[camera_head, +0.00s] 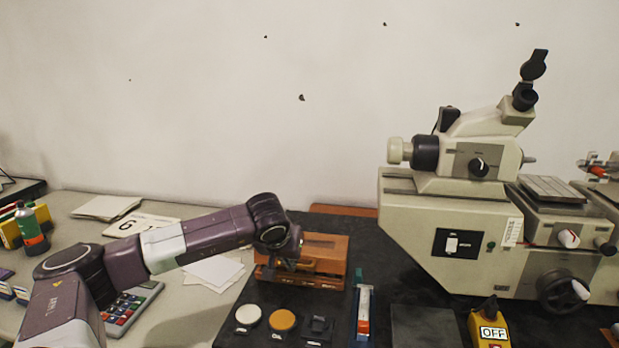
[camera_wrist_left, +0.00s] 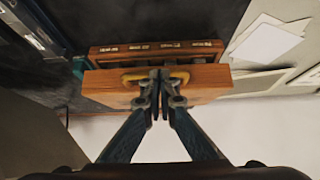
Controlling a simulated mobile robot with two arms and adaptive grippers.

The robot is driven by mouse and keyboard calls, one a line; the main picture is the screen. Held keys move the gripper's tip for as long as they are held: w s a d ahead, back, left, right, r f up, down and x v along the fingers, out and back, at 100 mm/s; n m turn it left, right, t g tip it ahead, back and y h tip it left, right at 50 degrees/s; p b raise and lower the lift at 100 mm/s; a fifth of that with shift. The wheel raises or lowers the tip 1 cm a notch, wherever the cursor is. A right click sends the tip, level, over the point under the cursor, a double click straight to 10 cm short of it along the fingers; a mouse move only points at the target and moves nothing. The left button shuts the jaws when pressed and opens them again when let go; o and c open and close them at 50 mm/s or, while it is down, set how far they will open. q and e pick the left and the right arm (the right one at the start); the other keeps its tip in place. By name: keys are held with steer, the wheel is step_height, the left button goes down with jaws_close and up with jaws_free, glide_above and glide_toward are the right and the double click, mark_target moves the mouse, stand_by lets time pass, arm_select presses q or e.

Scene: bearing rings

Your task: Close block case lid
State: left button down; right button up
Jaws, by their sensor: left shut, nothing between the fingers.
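The wooden block case (camera_head: 326,282) stands on the dark mat, with its lid (camera_head: 325,250) raised at the back. In the left wrist view the lid (camera_wrist_left: 110,91) is a broad orange-brown panel with a brass-coloured piece, and a labelled wooden strip of the case (camera_wrist_left: 157,47) shows beyond it. My left gripper (camera_wrist_left: 160,84) is shut and empty, its fingertips over the lid's edge; contact is not certain. My right gripper is not in view.
A large beige microscope-like machine (camera_head: 448,235) stands right of the case. In front of the case lie a white disc (camera_head: 248,314), an orange disc (camera_head: 282,320) and a small black block (camera_head: 319,328). Papers (camera_head: 214,271) lie to the left.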

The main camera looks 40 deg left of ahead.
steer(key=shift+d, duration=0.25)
